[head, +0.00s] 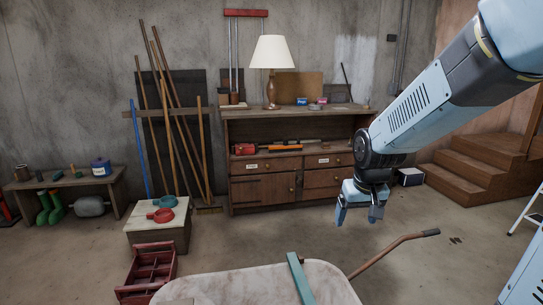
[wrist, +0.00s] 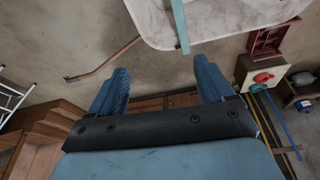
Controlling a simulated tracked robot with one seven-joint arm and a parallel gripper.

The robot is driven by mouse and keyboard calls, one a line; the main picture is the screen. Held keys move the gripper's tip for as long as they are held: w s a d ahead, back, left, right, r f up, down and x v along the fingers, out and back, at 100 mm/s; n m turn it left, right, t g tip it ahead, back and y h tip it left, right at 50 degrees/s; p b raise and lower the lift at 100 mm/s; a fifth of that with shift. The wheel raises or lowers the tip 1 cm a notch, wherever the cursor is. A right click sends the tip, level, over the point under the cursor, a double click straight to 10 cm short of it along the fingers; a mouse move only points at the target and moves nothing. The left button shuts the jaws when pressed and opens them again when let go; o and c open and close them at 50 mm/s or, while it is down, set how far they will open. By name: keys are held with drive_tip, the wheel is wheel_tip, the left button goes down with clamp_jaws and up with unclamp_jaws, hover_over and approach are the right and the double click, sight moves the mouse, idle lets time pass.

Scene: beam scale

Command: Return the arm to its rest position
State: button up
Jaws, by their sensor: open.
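My gripper (head: 357,216) hangs from my arm at the right of the head view, fingers pointing down, in the air. Its fingers are apart with nothing between them. In the wrist view my gripper (wrist: 163,78) shows two blue fingers, spread and empty, with the floor and a wooden front beyond them. A teal bar (head: 300,278) lies across the pale basin (head: 215,286) at the bottom of the head view. A red pan (head: 160,215) and a green pan (head: 163,201) sit on a small pale-topped stand (head: 145,228). My gripper touches none of these.
A wooden handle (head: 390,250) sticks out right of the basin. A wooden cabinet (head: 262,188) with a lamp (head: 271,55) stands behind. Wooden steps (head: 480,168) and a ladder (head: 530,205) are at the right. A red divided tray (head: 150,268) lies left. Open floor surrounds the gripper.

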drive_tip(key=s+d+r+t, duration=0.2)
drive_tip(key=s+r, duration=0.9)
drive_tip(key=s, duration=0.4)
drive_tip(key=shift+s+d+r+m, duration=0.2)
drive_tip(key=shift+s+r+m, duration=0.15)
drive_tip(key=shift+m, duration=0.05)
